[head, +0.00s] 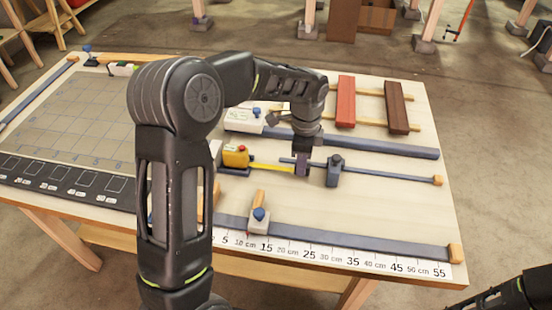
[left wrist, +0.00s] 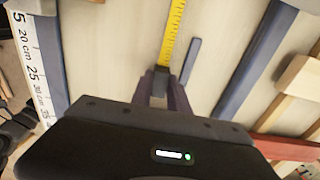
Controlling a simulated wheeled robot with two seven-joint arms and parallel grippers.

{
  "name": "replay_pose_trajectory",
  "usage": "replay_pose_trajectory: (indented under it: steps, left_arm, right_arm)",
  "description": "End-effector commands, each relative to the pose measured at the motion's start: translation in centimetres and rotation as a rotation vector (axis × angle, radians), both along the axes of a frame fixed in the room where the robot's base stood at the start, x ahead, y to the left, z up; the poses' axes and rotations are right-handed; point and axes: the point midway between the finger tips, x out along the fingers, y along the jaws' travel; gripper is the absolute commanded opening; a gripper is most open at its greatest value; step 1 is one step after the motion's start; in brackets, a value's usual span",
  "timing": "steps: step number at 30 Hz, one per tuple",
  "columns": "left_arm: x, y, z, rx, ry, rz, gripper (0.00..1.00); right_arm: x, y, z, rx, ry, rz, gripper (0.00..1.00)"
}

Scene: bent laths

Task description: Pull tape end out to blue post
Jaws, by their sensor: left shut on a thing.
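The yellow tape measure case (head: 236,157) sits on the table left of my left gripper. Its yellow tape (head: 270,168) is drawn out to the right, up to the gripper. In the left wrist view the yellow tape (left wrist: 175,35) runs straight into the fingers (left wrist: 165,88). The blue post (head: 333,171) stands on a thin blue rail a short way right of the gripper, with a visible gap between them.
The thin rail (head: 390,175) runs right to a wooden end block (head: 438,181). A wider blue lath (head: 380,147) lies behind it. A scale strip (head: 330,258) with another lath runs along the front. Red and brown blocks (head: 346,101) lie behind.

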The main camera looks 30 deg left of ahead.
Motion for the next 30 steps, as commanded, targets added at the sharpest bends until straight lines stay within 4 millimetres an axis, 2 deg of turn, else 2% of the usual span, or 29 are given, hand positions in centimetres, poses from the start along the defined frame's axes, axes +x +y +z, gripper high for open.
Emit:
replay_pose_trajectory:
  steps: [3,7,19,20,28,30]
  left_arm:
    - [0.8,-2.3,0.0,0.001,0.000,-0.004,0.00]
    - [1.4,-3.8,0.0,0.000,-0.001,-0.001,0.00]
    - [1.6,-4.3,0.0,0.000,-0.001,0.000,0.00]
    - [1.5,-4.3,0.0,0.000,-0.001,0.000,0.21]
    - [1.5,-4.3,0.0,0.000,0.000,0.000,0.43]
    - [1.5,-4.3,0.0,0.000,0.000,0.000,0.44]
  right_arm:
    - [0.0,0.0,0.0,0.000,0.000,0.000,0.36]
    - [0.0,0.0,0.1,0.000,0.000,0.000,0.36]
    - [0.0,0.0,0.0,0.000,0.000,0.000,0.36]
    - [0.0,0.0,0.0,0.000,0.000,0.000,0.36]
    - [0.0,0.0,0.0,0.000,0.000,0.000,0.36]
    - [0.0,0.0,0.0,0.000,0.000,0.000,0.36]
